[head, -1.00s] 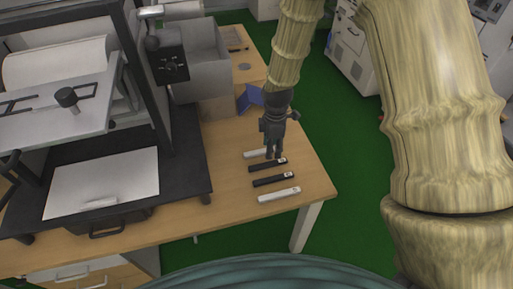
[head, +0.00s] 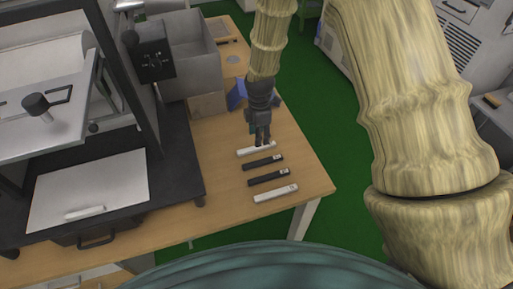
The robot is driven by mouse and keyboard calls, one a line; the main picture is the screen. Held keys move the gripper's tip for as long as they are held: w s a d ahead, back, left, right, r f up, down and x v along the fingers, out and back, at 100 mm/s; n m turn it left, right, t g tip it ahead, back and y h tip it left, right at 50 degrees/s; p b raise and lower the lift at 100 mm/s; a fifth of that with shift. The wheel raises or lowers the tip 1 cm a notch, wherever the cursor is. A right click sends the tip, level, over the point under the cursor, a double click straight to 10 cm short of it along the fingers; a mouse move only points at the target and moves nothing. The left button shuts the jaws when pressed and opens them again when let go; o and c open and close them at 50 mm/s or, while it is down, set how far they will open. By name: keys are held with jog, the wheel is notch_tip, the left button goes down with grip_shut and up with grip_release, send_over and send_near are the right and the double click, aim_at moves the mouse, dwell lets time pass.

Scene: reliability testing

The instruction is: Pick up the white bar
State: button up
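Two white bars lie on the wooden table (head: 225,180): a far one (head: 245,152) and a near one (head: 275,193). Between them lie two black bars, a farther one (head: 263,161) and a nearer one (head: 269,177). A third white bar (head: 84,213) lies on the white plate at left. My gripper (head: 262,144) points down at the far white bar, its fingertips at or just above the bar's middle and covering part of its back edge. I cannot tell whether they touch it, or whether the fingers are open or shut.
A black-framed machine with a dark base (head: 165,190) and a white plate (head: 115,180) fills the left. A grey box (head: 195,62) and a blue object (head: 237,93) stand behind my gripper. Bare table lies left of the bars; green floor (head: 315,125) lies beyond the right edge.

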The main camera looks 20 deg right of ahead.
jog(key=shift+s+d+f+p, duration=0.1)
jog(key=shift+f+p, duration=0.4)
jog(key=shift+f, duration=0.8)
jog(key=shift+s+d+f+p, duration=0.1)
jog(key=shift+f+p, duration=0.35)
jog(key=shift+f, duration=0.85)
jog(key=shift+c, duration=0.2)
grip_shut()
